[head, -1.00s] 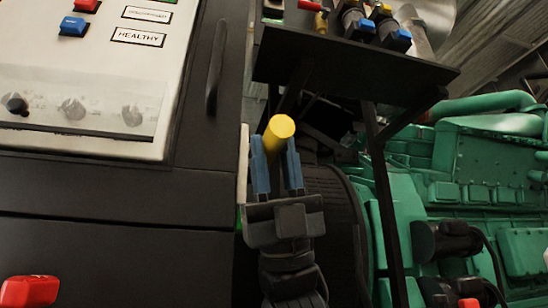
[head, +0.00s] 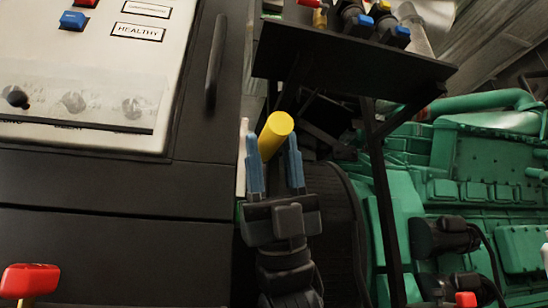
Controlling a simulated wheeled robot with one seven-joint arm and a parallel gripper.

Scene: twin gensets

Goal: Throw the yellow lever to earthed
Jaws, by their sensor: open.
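The yellow lever (head: 273,137) shows in the middle of the head view as a thick, tilted yellow cylinder with its round end toward me. My gripper (head: 274,163) is right at it from below. Its two blue fingers stand on either side of the lever, spread apart, with a gap showing on the right. I cannot tell whether the left finger touches the lever. The lever's base and any position marking, such as earthed, are hidden behind the gripper or out of sight.
A dark cabinet (head: 120,190) with a pale control panel (head: 70,60) fills the left. A red handle (head: 30,281) sticks out at lower left. A black shelf (head: 350,65) on legs hangs above right of the lever. A green engine (head: 475,160) stands on the right.

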